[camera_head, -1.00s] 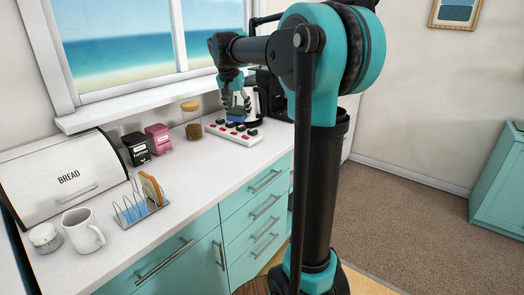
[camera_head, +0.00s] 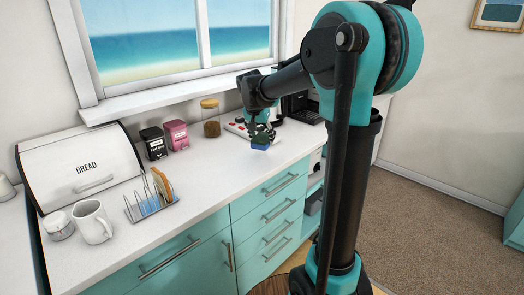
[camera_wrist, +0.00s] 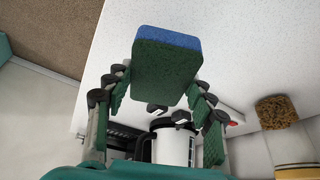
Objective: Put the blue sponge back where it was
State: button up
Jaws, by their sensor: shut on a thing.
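The blue sponge (camera_head: 260,146) is in my gripper (camera_head: 262,136) in the head view, low over or at the worktop near its front edge. In the wrist view the sponge (camera_wrist: 168,62) shows a dark green face and a blue layer along its far edge. The fingers of my gripper (camera_wrist: 160,90) stand on both sides of it. The finger contact is partly hidden behind the sponge. I cannot tell whether the sponge touches the worktop (camera_head: 200,185).
A white tray with red parts (camera_head: 238,128) lies just behind the gripper. A cork-lidded jar (camera_head: 211,120), pink tin (camera_head: 176,135) and black tin (camera_head: 153,143) stand to the left. A toast rack (camera_head: 152,205), mug (camera_head: 92,222) and bread bin (camera_head: 75,165) stand further left.

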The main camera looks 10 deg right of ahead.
aim_at(262, 158)
jog(key=shift+f, duration=2.85)
jog(key=shift+f, duration=0.1)
jog(key=o, duration=1.3)
jog(key=v, duration=1.2)
jog(key=s+d+f+n, duration=0.2)
jog(key=s+f, duration=0.5)
jog(key=s, duration=0.1)
jog(key=s+d+f+n+y, duration=0.1)
jog(key=s+d+f+n, duration=0.1)
jog(key=s+f, duration=0.6)
jog(key=s+d+f+n+y, duration=0.1)
jog(key=s+d+f+n, duration=0.1)
jog(key=s+f, duration=0.5)
jog(key=shift+s+d+f, duration=0.2)
jog(key=shift+s, duration=0.55)
jog(key=shift+s+d+f, duration=0.15)
jog(key=shift+s+f, duration=0.05)
jog(key=shift+s, duration=0.55)
